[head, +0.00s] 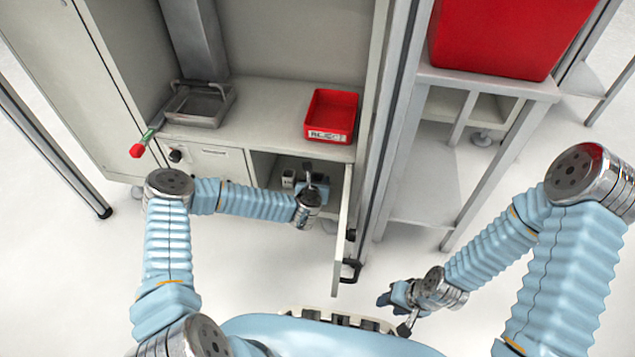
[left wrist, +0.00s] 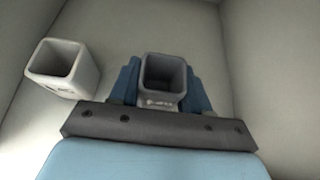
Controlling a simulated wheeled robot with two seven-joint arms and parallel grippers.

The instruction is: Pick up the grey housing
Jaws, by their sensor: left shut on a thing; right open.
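The grey housing (left wrist: 163,80) is a small, square, open-topped grey box with a pale marking on its front. In the left wrist view it sits between the blue fingers of my left gripper (left wrist: 163,88), which is shut on it. In the head view my left gripper (head: 318,186) is inside the open cabinet compartment, and my wrist largely hides the housing there. A lighter, off-white open box (left wrist: 63,69) stands to the left of the gripper, apart from it; it also shows in the head view (head: 288,178). My right gripper (head: 397,310) is open, low and outside the cabinet.
The compartment walls (left wrist: 270,60) are close around my left gripper. The cabinet door (head: 343,235) stands open on the right. On the counter above are a red bin (head: 331,116) and a grey metal tray (head: 200,104). A large red crate (head: 505,35) is on the right-hand shelf.

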